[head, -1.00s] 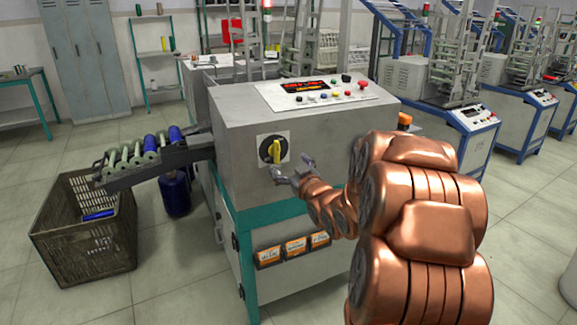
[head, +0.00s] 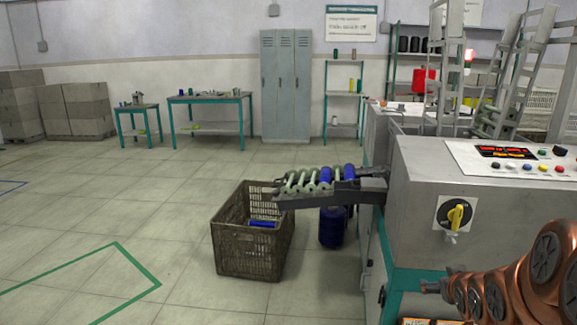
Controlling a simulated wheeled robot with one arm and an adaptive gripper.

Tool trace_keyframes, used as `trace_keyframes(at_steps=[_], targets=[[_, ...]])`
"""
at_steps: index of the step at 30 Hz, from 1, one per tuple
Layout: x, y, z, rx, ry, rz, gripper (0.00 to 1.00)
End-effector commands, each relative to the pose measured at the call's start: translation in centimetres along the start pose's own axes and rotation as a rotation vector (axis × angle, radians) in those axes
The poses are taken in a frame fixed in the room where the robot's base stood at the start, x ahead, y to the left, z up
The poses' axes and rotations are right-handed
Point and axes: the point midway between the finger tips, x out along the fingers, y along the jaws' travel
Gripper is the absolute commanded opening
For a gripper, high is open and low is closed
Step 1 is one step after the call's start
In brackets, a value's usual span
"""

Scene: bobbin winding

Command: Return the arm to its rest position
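My copper-coloured arm (head: 530,282) reaches in from the lower right corner in front of the grey winding machine (head: 420,190). My gripper (head: 430,287) is a small grey shape at the arm's left end, below the yellow rotary knob (head: 456,216) and apart from it. Its fingers are too small and seen too edge-on to tell whether they are open. I see nothing held in it. The knob sits on a black disc on a white plate on the machine's front, its handle close to upright.
A chute (head: 330,192) with green and blue bobbins sticks out left of the machine. Below it stands a brown crate (head: 228,252) with a blue bobbin inside; a blue spool (head: 332,228) is beside it. Open floor (head: 110,215) lies left, with green tape (head: 140,268).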

Motion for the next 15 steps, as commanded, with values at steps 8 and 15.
trace_keyframes(at_steps=[8, 15], targets=[[-4.4, -4.5, 5.2, 0.012, -0.28, -0.046, 0.94], [-9.9, -8.3, 10.1, 0.022, -0.527, -0.093, 0.94]])
